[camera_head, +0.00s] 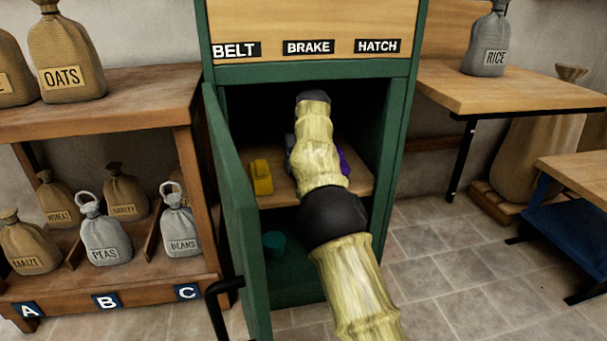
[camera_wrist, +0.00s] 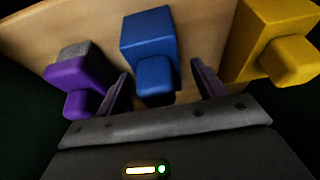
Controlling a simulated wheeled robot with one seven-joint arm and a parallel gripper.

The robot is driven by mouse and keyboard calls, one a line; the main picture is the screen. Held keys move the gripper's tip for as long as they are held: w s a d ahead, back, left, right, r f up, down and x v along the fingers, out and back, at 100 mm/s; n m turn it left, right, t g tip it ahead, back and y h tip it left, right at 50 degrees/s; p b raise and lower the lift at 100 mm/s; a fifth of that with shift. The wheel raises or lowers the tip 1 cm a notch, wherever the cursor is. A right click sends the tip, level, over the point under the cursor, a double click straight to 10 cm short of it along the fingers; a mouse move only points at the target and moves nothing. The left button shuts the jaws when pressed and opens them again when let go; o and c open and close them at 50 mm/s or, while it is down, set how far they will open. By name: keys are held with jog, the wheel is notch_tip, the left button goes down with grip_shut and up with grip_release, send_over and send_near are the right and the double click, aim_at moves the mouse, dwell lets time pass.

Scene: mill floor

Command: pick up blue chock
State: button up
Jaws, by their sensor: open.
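The blue chock (camera_wrist: 148,45) lies on the wooden shelf (camera_wrist: 105,20), in the middle of the wrist view. Its narrower end points toward my gripper (camera_wrist: 160,88). My gripper is open, with one finger on each side of that end and a gap visible on both sides. I cannot tell whether the fingers reach around it fully. In the head view my arm hides the blue chock and my gripper inside the green cabinet (camera_head: 391,140).
A purple chock (camera_wrist: 80,75) with a grey piece behind it lies left in the wrist view; a yellow chock (camera_wrist: 262,35) lies right. The cabinet door (camera_head: 236,215) stands open at left. A teal object (camera_head: 273,243) sits lower inside. Shelves with sacks flank the cabinet.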

dwell(0.4)
jog(key=shift+r, duration=0.1)
jog(key=c, duration=1.2)
jog(key=shift+r, duration=0.1)
jog(key=shift+w+d+r+p, duration=0.1)
jog(key=shift+r+p, duration=0.2)
jog(key=shift+p, duration=0.5)
